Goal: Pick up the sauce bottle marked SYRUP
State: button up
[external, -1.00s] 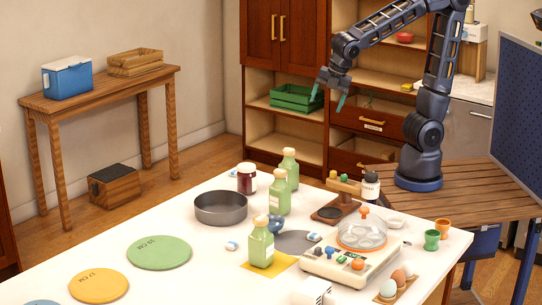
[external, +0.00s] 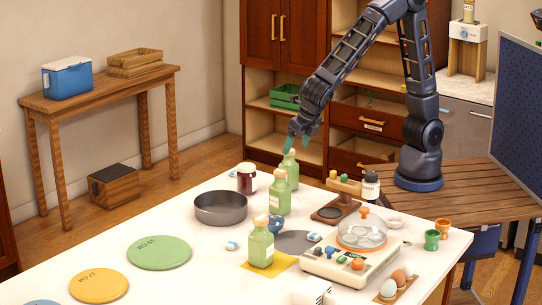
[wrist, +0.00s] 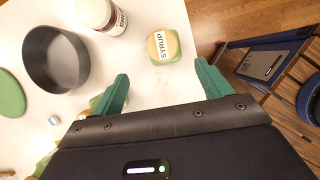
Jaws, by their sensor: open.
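The SYRUP bottle (wrist: 163,46) shows from above in the wrist view, with its name on a white label on top. It appears to be the rearmost green bottle (external: 290,172) in the external view, upright near the table's far edge. My gripper (external: 296,143) is above it, fingers pointing down. In the wrist view my open gripper (wrist: 161,71) has one green finger on each side, and the bottle lies just beyond the fingertips, with nothing held between them.
Similar green bottles stand nearer the camera, one in the middle (external: 279,197) and one on a yellow mat (external: 261,247). A dark red jar (external: 247,179) and a grey pan (external: 221,208) stand to the left.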

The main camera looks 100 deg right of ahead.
aim_at(292, 156)
jog(key=x, duration=0.3)
jog(key=shift+f, duration=0.1)
jog(key=shift+s+d+x, duration=0.15)
jog(key=shift+x, duration=1.25)
jog(key=shift+s+d+x, duration=0.15)
jog(key=shift+x, duration=1.2)
jog(key=c, duration=1.4)
